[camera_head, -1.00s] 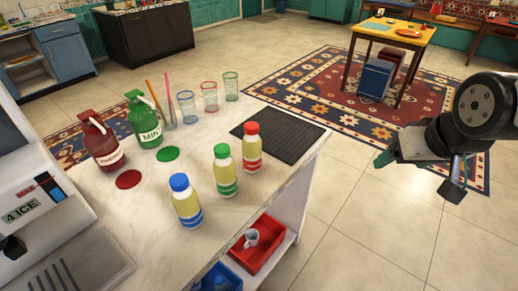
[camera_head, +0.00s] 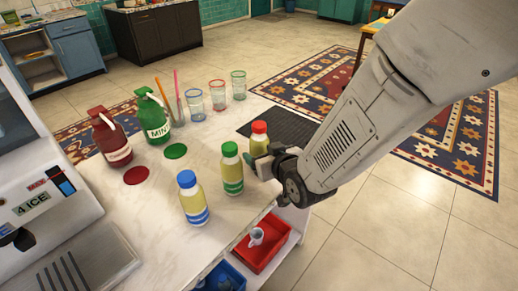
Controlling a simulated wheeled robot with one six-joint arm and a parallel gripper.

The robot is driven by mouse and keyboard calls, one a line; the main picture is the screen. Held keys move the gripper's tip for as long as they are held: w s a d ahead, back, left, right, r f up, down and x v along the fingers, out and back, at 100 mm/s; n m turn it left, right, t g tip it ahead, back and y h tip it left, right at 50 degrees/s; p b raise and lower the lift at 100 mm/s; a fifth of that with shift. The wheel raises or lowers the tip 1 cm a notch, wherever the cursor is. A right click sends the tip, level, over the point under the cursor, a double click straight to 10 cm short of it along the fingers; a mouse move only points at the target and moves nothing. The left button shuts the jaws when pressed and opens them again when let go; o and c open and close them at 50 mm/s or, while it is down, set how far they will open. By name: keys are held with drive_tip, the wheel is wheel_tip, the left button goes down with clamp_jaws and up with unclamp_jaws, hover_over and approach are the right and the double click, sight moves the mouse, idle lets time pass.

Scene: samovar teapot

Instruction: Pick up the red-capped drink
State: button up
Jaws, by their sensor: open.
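The red-capped drink (camera_head: 259,136) is a pale yellow bottle standing upright near the right edge of the white counter. Its lower part is hidden behind my gripper. My gripper (camera_head: 256,163) is open, beside the lower right of the bottle. I cannot tell whether the fingers are around the bottle or only in front of it. The green-capped drink (camera_head: 231,170) stands just left of my gripper. The blue-capped drink (camera_head: 191,200) stands further to the front left. Both are upright.
A dark ribbed mat (camera_head: 277,126) lies behind the red-capped drink. Several glasses (camera_head: 217,94) and red (camera_head: 109,138) and green (camera_head: 154,118) syrup bottles stand at the back left. A red bin (camera_head: 263,249) sits on the shelf below. The counter's middle is clear.

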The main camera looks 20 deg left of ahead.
sight(257, 148)
drive_tip(key=x, duration=0.5)
drive_tip(key=shift+w+f, duration=0.1)
drive_tip(key=c, duration=1.2)
